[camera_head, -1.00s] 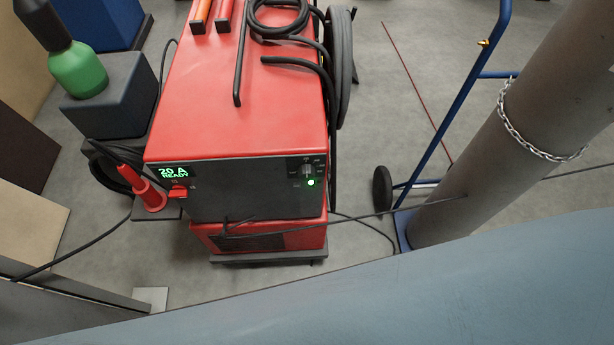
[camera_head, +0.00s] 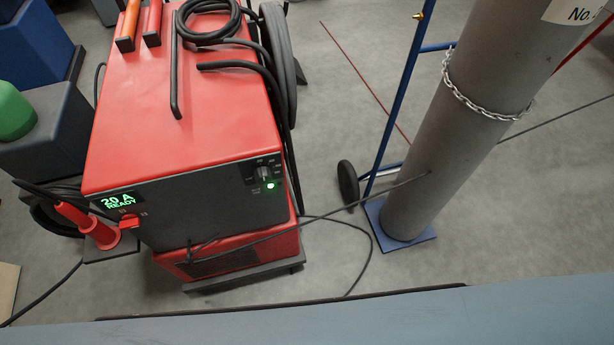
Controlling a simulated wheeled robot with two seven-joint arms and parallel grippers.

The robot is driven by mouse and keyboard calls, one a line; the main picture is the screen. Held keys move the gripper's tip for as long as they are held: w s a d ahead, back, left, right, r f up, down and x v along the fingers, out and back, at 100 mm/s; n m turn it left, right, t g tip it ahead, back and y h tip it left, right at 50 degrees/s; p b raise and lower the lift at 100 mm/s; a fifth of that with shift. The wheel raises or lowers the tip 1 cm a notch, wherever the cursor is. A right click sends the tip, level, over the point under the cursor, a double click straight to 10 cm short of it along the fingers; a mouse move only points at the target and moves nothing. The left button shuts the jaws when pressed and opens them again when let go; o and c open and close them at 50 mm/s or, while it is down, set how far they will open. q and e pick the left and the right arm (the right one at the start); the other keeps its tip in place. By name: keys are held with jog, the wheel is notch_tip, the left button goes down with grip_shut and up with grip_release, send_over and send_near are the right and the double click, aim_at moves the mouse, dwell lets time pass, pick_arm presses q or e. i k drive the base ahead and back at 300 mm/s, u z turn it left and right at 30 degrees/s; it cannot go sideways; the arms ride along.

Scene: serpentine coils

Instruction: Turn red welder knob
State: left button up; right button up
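The red welder (camera_head: 180,120) stands left of centre in the head view, its dark front panel (camera_head: 205,205) facing me. The red knob (camera_head: 130,221) sits at the left of that panel, just below a green display (camera_head: 118,202) that reads "20 A READY". A second, grey selector knob (camera_head: 263,173) is at the right of the panel, above a lit green light (camera_head: 270,185). Neither of my grippers is in view, so nothing is seen touching the red knob.
A red torch-like piece (camera_head: 88,224) stands in a holder just left of the red knob. A grey gas cylinder (camera_head: 460,120) with a chain is on a blue trolley (camera_head: 405,245) at right. Cables trail over the floor. A grey-blue surface (camera_head: 330,325) crosses the bottom edge.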

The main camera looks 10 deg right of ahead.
aim_at(262, 175)
jog(key=z, duration=0.6)
jog(key=k, duration=0.8)
jog(key=u, duration=1.4)
jog(key=i, duration=0.5)
